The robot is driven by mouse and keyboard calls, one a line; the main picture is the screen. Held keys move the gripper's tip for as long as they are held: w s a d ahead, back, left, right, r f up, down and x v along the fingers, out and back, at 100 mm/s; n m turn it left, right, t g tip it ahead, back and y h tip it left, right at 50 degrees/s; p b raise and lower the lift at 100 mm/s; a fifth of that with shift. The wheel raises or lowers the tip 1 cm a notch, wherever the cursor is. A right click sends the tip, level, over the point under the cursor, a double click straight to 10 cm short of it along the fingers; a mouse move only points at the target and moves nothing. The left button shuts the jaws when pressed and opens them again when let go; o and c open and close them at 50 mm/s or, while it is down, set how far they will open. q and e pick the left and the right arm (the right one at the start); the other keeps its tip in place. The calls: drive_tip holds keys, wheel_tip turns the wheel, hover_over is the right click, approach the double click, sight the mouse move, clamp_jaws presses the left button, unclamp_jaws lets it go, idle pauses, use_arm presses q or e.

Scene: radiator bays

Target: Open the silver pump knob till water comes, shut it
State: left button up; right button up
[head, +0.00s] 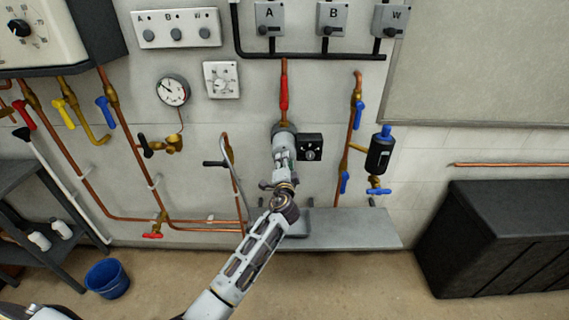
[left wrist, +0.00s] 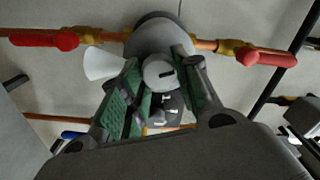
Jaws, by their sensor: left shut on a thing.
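The grey round pump (head: 284,127) is on the wall pipe, below a red lever (head: 284,92). My left gripper (head: 284,160) reaches up to its front and hides its knob in the head view. In the left wrist view the silver knob (left wrist: 159,72), with a dark slot in its face, sits between the green-padded fingers of my left gripper (left wrist: 163,88), which is shut on it. The pump body (left wrist: 158,38) is behind the knob, with a pale cone-shaped spout (left wrist: 101,64) at its side. I see no water there. My right gripper is not in view.
A black box with a dial (head: 310,147) is just right of the pump. Pipes with blue handles (head: 358,115) and a dark bottle-shaped filter (head: 380,152) are further right. A grey ledge (head: 350,230) is below. A blue bucket (head: 107,278) stands on the floor at left.

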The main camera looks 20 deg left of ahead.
use_arm(q)
drive_tip(key=shift+d, duration=0.1)
drive_tip(key=o, duration=1)
drive_tip(key=v, duration=1.2)
idle(0.5)
